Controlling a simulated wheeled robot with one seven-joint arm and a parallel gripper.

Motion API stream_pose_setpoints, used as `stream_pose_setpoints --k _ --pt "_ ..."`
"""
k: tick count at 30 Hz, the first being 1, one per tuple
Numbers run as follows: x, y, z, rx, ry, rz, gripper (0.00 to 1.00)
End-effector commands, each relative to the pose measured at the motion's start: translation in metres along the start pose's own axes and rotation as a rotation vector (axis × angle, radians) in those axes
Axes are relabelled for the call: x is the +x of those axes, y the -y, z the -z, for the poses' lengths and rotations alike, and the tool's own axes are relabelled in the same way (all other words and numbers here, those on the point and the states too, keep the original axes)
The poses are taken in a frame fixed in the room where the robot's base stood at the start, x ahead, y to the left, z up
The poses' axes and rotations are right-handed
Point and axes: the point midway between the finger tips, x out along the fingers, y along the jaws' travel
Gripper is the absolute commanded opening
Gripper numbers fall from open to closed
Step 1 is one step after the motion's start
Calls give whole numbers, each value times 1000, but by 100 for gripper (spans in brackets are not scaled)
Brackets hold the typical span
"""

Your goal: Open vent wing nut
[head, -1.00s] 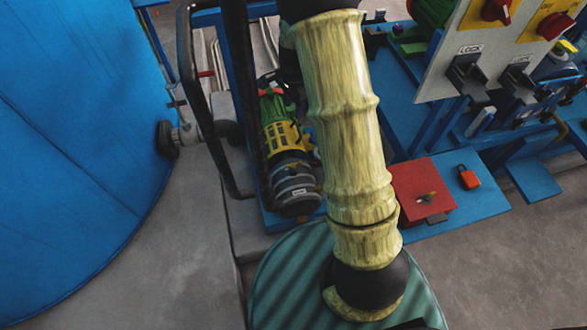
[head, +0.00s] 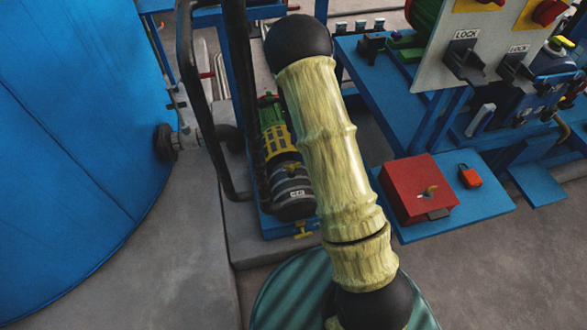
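I cannot clearly pick out a vent wing nut. A small yellow winged fitting (head: 303,230) shows just below the dark end of a green, yellow and black cylinder (head: 287,165), left of my arm. A small brass-coloured handle (head: 428,192) sits on top of a red box (head: 405,180), right of my arm. I cannot tell whether either is the vent wing nut. My yellow-green ribbed arm, with black joints, crosses the middle of the head view and hides part of what lies behind it. My gripper is not in view.
A large blue tank (head: 70,150) fills the left. A black rail (head: 190,100) stands between it and the cylinder. A panel (head: 485,40) with red knobs and lock levers is at upper right. A red padlock (head: 469,176) lies on the blue plate (head: 440,215). Grey floor is clear lower right.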

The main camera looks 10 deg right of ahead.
Motion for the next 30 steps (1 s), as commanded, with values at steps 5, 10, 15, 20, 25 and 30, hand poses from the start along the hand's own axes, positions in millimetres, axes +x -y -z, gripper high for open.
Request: stream_pose_setpoints --k 5,10,15,20,25,30 --pt "0 0 -2 -5 0 0 40" --pt "2 0 -3 -6 0 -1 40" --pt "18 0 -4 -7 0 -2 40" --pt "45 0 -3 -6 0 -2 40" --pt "75 0 3 4 0 -2 40" --pt "105 -1 3 3 0 -3 40"
